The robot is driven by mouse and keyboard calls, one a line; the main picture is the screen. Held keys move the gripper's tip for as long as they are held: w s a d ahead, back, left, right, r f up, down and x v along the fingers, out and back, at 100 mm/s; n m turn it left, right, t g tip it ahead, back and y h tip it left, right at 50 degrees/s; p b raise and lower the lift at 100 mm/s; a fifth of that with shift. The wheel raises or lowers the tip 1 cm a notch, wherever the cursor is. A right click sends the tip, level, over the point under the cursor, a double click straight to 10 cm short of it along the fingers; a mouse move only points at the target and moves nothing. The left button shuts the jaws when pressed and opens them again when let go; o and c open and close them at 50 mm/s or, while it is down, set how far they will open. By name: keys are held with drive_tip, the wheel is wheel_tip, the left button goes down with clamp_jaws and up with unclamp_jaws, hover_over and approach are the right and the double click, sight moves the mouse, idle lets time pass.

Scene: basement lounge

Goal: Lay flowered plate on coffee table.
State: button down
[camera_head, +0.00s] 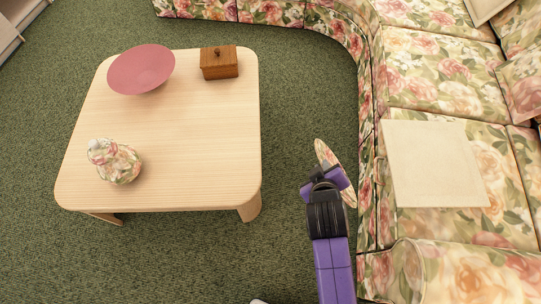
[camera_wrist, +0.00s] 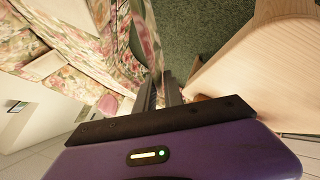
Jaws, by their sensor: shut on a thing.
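The flowered plate (camera_head: 325,155) is tilted steeply, so it shows as a narrow oval in the head view. My gripper (camera_head: 328,180) is shut on it and holds it in the gap between the coffee table and the sofa. In the wrist view the plate (camera_wrist: 143,35) stands nearly edge-on beyond the fingers (camera_wrist: 160,92). The coffee table (camera_head: 190,125) is pale wood with rounded corners, to the left of my gripper. It also shows at the right of the wrist view (camera_wrist: 265,70). The plate is apart from the table.
On the table stand a pink bowl (camera_head: 141,70) at the back left, a wooden box (camera_head: 219,63) at the back right and a flowered lidded jar (camera_head: 117,164) at the front left. The table's middle and right front are clear. A flowered sofa (camera_head: 440,75) bounds the right side.

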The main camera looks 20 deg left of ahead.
drive_tip(key=s+a+f+n+t+y+b, duration=0.1)
drive_tip(key=s+a+f+n+y+b, duration=0.3)
drive_tip(key=a, duration=0.6)
drive_tip(key=s+a+f+n+y+b, duration=0.25)
drive_tip(key=a+f+n+b, duration=0.4)
drive_tip(key=a, duration=0.35)
drive_tip(key=s+a+f+n+g+y+b, duration=0.2)
drive_tip(key=s+a+f+n+y+b, duration=0.15)
drive_tip(key=s+a, duration=0.35)
drive_tip(key=s+a+f+n+g+y+b, duration=0.1)
drive_tip(key=s+a+f+n+y+b, duration=0.25)
drive_tip(key=s+a, duration=0.4)
wheel_tip(320, 180, down, 9)
drive_tip(key=b, duration=0.8)
drive_tip(key=shift+s+d+n+h, duration=0.15)
drive_tip(key=shift+d+n+h, duration=0.2)
drive_tip(key=shift+d+n, duration=0.1)
drive_tip(key=shift+r, duration=0.1)
drive_tip(key=c, duration=1.4)
unclamp_jaws()
drive_tip(key=shift+d, duration=0.15)
drive_tip(key=p+v, duration=0.2)
drive_tip(key=v, duration=0.5)
drive_tip(key=shift+s+d+r, duration=0.15)
drive_tip(key=shift+s+d, duration=0.05)
